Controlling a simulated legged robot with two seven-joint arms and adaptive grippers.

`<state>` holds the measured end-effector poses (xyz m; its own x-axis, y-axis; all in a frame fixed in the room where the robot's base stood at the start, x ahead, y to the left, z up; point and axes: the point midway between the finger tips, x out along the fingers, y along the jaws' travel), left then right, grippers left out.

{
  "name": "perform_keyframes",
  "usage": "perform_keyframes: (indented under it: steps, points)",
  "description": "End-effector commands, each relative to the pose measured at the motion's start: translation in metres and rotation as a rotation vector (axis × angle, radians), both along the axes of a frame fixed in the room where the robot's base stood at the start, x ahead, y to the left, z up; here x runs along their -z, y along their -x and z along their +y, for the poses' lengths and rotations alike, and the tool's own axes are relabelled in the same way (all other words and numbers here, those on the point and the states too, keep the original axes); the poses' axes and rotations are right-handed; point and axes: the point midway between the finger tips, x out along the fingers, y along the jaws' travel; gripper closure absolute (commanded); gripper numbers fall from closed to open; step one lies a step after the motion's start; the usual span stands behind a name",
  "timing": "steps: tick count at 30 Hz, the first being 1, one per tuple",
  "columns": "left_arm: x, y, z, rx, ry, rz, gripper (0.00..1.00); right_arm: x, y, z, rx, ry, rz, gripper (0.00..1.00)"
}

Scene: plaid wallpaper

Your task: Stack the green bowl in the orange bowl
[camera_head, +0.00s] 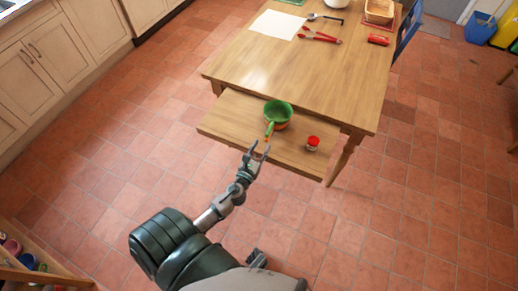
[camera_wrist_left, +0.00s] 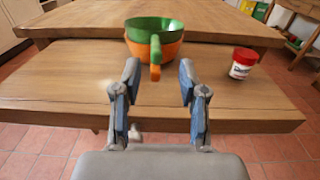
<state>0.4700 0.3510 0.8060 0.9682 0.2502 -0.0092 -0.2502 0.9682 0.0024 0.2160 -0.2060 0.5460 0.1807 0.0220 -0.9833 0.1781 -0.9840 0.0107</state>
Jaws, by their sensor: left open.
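The green bowl (camera_head: 278,108) sits nested in the orange bowl (camera_wrist_left: 171,51) on the low pull-out wooden shelf. In the left wrist view the green bowl (camera_wrist_left: 140,28) shows as the upper rim, with the orange bowl's side below it. A green handle with an orange part (camera_wrist_left: 155,55) points from the bowls toward my left gripper. My left gripper (camera_head: 257,150) is open and empty at the shelf's front edge, just short of the handle. In the left wrist view its fingers (camera_wrist_left: 158,80) appear either side of the handle end. My right gripper is in neither view.
A small jar with a red lid (camera_head: 312,142) stands on the shelf, right of the bowls. The higher wooden table (camera_head: 300,75) behind holds white paper (camera_head: 275,25), red tongs (camera_head: 320,37), a ladle (camera_head: 325,17) and a red item (camera_head: 378,40). The shelf's left part is clear.

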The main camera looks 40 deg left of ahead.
Motion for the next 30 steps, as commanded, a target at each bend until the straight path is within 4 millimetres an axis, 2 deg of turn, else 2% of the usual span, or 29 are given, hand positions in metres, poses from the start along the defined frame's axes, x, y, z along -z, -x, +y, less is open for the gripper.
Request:
perform_keyframes:
  steps: [2,5,8,10,13,15,18,21,24,30]
  points:
    - [0.002,0.007,0.0,-0.003,0.012,0.001,0.58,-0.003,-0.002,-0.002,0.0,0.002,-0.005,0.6]
    - [0.016,0.018,0.003,-0.045,0.164,0.007,0.58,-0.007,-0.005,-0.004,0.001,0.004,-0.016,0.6]
    - [0.055,0.039,0.006,-0.176,0.562,0.019,0.58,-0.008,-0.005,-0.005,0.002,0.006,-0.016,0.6]
    - [0.098,0.065,0.002,-0.344,0.942,0.028,0.58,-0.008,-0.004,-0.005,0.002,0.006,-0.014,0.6]
    - [0.163,0.114,-0.023,-0.677,1.473,0.026,0.58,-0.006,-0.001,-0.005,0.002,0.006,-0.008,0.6]
    - [0.2,0.152,-0.05,-0.95,1.766,0.01,0.58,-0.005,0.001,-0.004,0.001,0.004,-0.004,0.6]
    - [0.234,0.201,-0.093,-1.331,2.04,-0.026,0.58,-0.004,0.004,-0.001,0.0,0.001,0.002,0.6]
    - [0.248,0.235,-0.125,-1.624,2.162,-0.066,0.58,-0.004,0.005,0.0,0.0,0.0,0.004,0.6]
    - [0.253,0.252,-0.141,-1.78,2.202,-0.091,0.58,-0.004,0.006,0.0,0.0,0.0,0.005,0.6]
    - [0.254,0.256,-0.144,-1.815,2.21,-0.099,0.58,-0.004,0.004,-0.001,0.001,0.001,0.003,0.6]
